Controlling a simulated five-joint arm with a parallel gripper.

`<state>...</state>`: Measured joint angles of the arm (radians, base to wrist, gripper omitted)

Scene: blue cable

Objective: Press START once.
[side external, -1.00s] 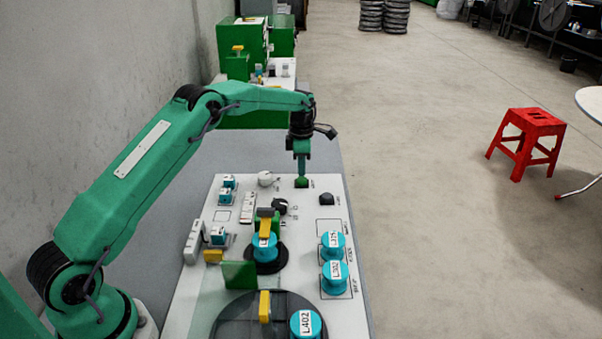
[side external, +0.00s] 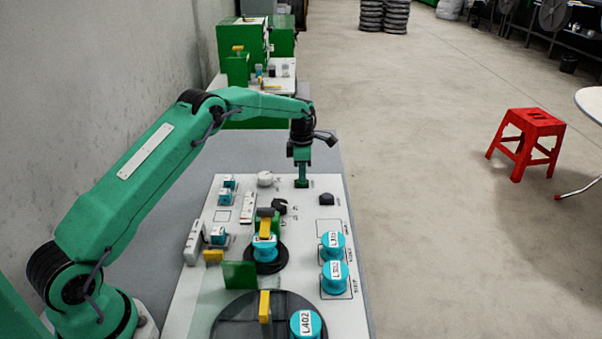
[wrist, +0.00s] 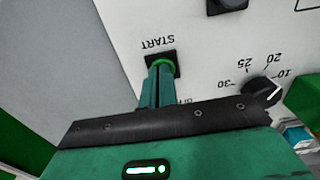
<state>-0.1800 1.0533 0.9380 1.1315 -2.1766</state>
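The START button (wrist: 164,63) is a green round button in a dark square mount, beside the printed word START, in the wrist view. Only its bright green rim shows around my fingertips. My gripper (wrist: 160,72) is shut, its two green fingers side by side with nothing between them. Its tips are at the button and cover most of it. In the side view my gripper (side external: 302,178) points straight down at the far end of the white panel (side external: 205,290), over the button's mount (side external: 302,184). How far the button is pushed in cannot be told.
A black dial (wrist: 262,91) with numbers is beside the button. A white knob (side external: 265,179) and a dark knob (side external: 326,199) flank my gripper. Several blue spools, one on a black round base (side external: 268,266), stand nearer on the panel. A green block (side external: 239,275) is upright there.

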